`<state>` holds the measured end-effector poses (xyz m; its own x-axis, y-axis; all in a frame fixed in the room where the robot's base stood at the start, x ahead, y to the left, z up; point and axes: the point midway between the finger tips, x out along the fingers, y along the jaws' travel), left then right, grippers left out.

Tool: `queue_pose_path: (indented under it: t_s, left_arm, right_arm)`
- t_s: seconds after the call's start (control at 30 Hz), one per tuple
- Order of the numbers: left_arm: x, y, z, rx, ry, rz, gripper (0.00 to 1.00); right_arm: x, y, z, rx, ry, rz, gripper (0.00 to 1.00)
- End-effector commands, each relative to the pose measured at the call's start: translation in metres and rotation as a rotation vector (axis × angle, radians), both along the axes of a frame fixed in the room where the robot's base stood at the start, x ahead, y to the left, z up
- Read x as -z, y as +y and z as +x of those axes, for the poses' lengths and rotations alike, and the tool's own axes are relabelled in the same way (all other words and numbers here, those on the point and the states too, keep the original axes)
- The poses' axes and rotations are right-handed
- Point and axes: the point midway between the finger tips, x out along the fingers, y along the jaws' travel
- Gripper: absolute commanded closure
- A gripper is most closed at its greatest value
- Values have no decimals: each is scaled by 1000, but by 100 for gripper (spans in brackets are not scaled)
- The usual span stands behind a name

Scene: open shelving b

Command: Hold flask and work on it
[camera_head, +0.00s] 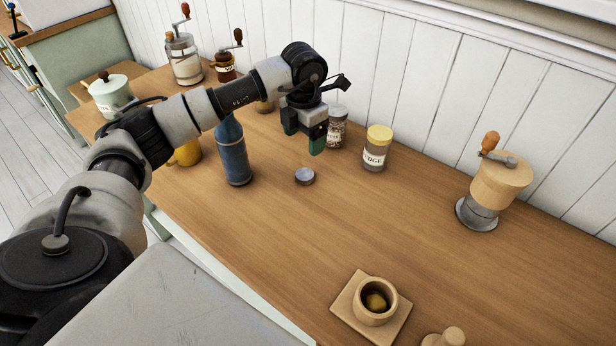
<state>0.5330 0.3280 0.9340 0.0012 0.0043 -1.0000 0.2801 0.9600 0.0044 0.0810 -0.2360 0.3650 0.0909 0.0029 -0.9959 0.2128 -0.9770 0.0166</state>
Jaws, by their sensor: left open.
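A blue flask (233,155) stands upright on the wooden counter, its top partly hidden behind my left arm. A small round grey-blue lid-like piece (305,176) lies on the counter to the right of the flask. My left gripper (304,136) is open, with green-tipped fingers pointing down. In the picture it is up and to the right of the flask, just above the round piece, and appears empty. Whether its fingers touch the spice jar behind them, I cannot tell. My right gripper is not in view.
A spice jar (336,130) and a yellow-lidded jar (376,152) stand near the wall. A wooden grinder (500,180) is at right, and a mortar (375,303) on a board in front. A yellow mug (187,153) is partly behind my arm. The counter's middle is clear.

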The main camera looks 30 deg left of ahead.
Motion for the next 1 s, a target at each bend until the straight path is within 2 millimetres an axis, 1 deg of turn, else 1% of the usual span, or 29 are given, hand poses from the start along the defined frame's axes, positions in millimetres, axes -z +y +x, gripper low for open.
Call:
queue_pose_path:
  t_s: [0.17, 0.23, 0.5, 0.6, 1.0]
  left_arm:
    - [1, -1, 0, 0, 2, -3, 21]
    - [5, -1, -1, -1, 3, -2, 21]
    - [45, -1, -1, -2, 4, -3, 21]
    - [54, -1, -1, -2, 3, -4, 21]
    - [60, -2, -1, -1, 2, -5, 21]
  right_arm:
    - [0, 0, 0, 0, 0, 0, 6]
    - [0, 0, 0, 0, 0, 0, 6]
    - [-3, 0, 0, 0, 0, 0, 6]
    - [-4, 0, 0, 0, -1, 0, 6]
    - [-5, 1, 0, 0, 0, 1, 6]
